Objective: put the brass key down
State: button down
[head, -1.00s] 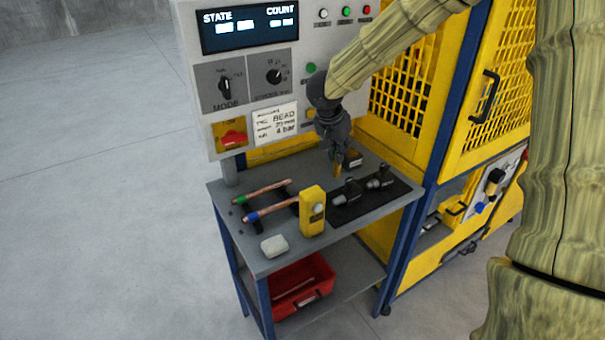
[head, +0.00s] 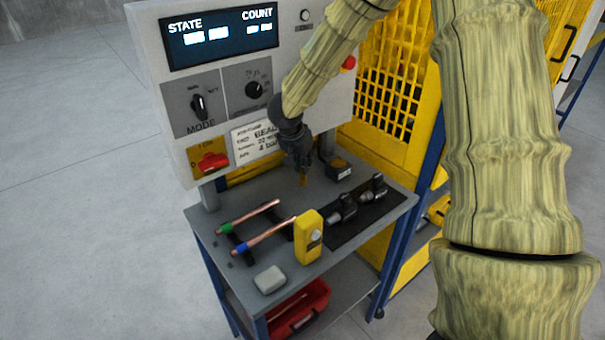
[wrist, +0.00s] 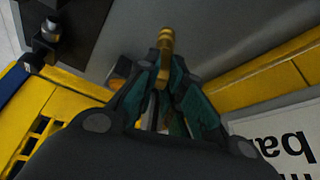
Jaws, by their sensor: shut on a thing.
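The brass key (wrist: 165,42) is held between the fingers of my gripper (wrist: 165,85) in the wrist view, its golden end sticking out past the fingertips. In the head view my gripper (head: 303,172) points down over the back of the grey table (head: 240,205), and a small bit of the brass key (head: 303,181) shows below it. I cannot tell whether the key touches the table top.
Copper tubes (head: 268,234) lie on a rack at the left. A yellow device (head: 308,240) stands in front, beside a dark mat (head: 340,235) with black tools. A small dark block with an orange top (head: 340,168) sits right of my gripper. The control panel (head: 222,105) rises behind.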

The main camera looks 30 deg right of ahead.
jog(key=shift+s+f, duration=0.15)
jog(key=shift+f, duration=1.85)
jog(key=shift+f, duration=0.1)
jog(key=c, duration=1.5)
grip_release()
jog(key=b+v, duration=0.1)
jog(key=v, duration=1.1)
jog(key=shift+s, duration=0.1)
